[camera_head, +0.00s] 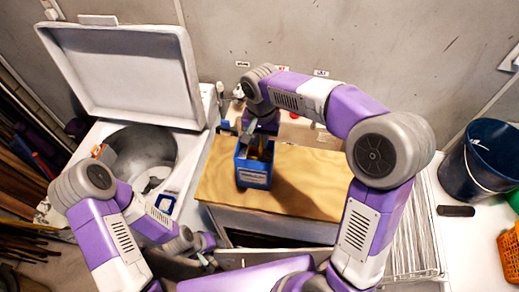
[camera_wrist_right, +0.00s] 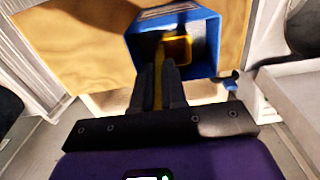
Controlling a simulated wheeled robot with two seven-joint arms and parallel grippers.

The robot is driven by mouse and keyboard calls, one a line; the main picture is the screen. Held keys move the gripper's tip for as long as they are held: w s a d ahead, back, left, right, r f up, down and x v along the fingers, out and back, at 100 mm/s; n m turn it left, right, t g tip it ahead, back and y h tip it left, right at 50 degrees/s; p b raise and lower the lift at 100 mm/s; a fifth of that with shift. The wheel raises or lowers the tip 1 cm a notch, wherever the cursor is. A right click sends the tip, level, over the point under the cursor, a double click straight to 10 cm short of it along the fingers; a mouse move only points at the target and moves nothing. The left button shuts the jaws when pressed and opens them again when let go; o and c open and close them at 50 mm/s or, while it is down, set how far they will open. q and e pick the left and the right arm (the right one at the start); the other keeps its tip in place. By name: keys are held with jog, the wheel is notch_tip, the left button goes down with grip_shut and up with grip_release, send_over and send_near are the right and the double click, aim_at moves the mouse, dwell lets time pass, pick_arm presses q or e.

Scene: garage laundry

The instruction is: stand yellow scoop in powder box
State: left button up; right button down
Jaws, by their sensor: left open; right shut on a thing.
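The blue powder box (camera_head: 253,178) stands upright on the wooden top, its open mouth facing up. My right gripper (camera_head: 251,134) is above the box, pointing down at its mouth. In the right wrist view the right gripper (camera_wrist_right: 158,82) is shut on the handle of the yellow scoop (camera_wrist_right: 178,49). The scoop's head shows within the opening of the blue box (camera_wrist_right: 203,45); whether it touches the bottom I cannot tell. My left gripper (camera_head: 208,260) is open and empty, low in front of the wooden top, away from the box.
The wooden top (camera_head: 310,185) is clear to the right of the box. An open-lidded washer (camera_head: 140,150) stands on the left. A dark blue bucket (camera_head: 482,160) and an orange basket (camera_head: 508,255) are at the right. A wire rack (camera_head: 415,240) lies near the right arm.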

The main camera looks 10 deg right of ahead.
aim_at(261, 148)
jog(key=shift+w+f, duration=0.2)
jog(key=shift+f, duration=0.6)
notch_tip(261, 148, down, 3)
jog(key=shift+s, duration=0.1)
jog(key=shift+f+b, duration=0.2)
jog(key=shift+b, duration=0.15)
jog(key=c, duration=1.1)
grip_release()
jog(key=shift+c, duration=0.2)
